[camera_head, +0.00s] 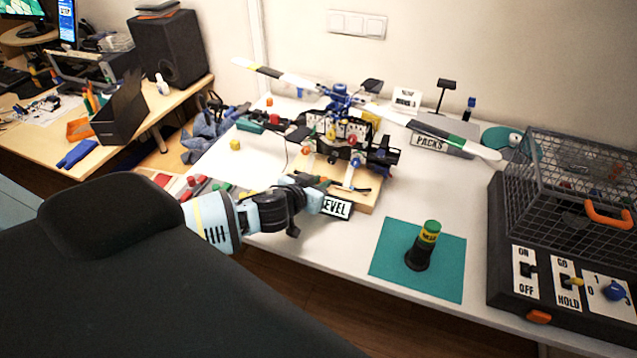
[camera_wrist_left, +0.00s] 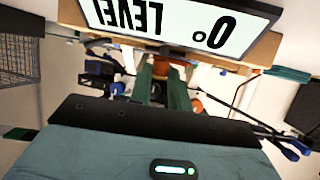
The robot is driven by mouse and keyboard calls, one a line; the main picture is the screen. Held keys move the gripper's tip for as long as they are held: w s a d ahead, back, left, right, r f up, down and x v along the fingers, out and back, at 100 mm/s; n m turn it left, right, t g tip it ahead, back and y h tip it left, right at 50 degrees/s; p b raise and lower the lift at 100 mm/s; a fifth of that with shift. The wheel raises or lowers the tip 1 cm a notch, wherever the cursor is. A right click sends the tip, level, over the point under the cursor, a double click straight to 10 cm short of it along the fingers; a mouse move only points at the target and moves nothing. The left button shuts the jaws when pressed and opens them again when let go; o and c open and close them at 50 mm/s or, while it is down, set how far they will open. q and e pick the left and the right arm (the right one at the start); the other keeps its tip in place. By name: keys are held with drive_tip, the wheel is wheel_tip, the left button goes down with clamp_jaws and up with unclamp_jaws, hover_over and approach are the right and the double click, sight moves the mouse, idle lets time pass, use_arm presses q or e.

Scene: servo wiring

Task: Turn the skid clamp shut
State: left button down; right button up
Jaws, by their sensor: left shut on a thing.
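A model helicopter (camera_head: 345,130) stands on a wooden base (camera_head: 362,200) on the white table. My left gripper (camera_head: 322,182) reaches in from the left to the near side of this base, low by the skids. In the left wrist view its two green fingers (camera_wrist_left: 163,92) point at the base below the level sign. They are closed about a small orange-brown knob (camera_wrist_left: 160,68), which looks like the skid clamp. The clamp's exact angle is hidden by the fingers. My right gripper is in neither view.
A sign reading LEVEL (camera_head: 336,206) stands at the base's front edge, close to my gripper; it also shows in the left wrist view (camera_wrist_left: 180,20). A teal mat (camera_head: 390,262) bears a dark stand with a green-yellow top (camera_head: 429,236). A switch box with a wire cage (camera_head: 570,190) is at right.

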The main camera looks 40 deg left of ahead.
use_arm(q)
drive_tip(key=shift+a+m+h, duration=0.3)
drive_tip(key=shift+m+h, duration=0.7)
drive_tip(key=shift+a+m+h, duration=0.15)
drive_tip(key=shift+m+h, duration=0.35)
drive_tip(key=shift+h, duration=0.2)
drive_tip(key=shift+w+a+m+g+h+b, duration=0.2)
drive_tip(key=shift+m+g+h, duration=0.25)
drive_tip(key=shift+m+h, duration=0.5)
drive_tip(key=shift+w+a+m+g+h+b, duration=0.15)
drive_tip(key=shift+m+g+h, duration=0.3)
drive_tip(key=shift+m+h, duration=0.45)
drive_tip(key=shift+a+m+g+h, duration=0.2)
drive_tip(key=shift+m+g+h, duration=1)
drive_tip(key=shift+m+h, duration=0.15)
drive_tip(key=shift+w+a+f+m+g+h+b, duration=0.1)
drive_tip(key=shift+w+f+m+g+h+b, duration=0.05)
drive_tip(key=shift+m+g+h+b, duration=0.55)
drive_tip(key=shift+m+g, duration=0.4)
drive_tip(key=shift+m, duration=0.1)
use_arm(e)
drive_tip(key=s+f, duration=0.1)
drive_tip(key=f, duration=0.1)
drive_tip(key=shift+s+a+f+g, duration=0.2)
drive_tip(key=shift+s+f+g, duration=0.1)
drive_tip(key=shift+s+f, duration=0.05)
use_arm(q)
drive_tip(key=shift+h, duration=0.3)
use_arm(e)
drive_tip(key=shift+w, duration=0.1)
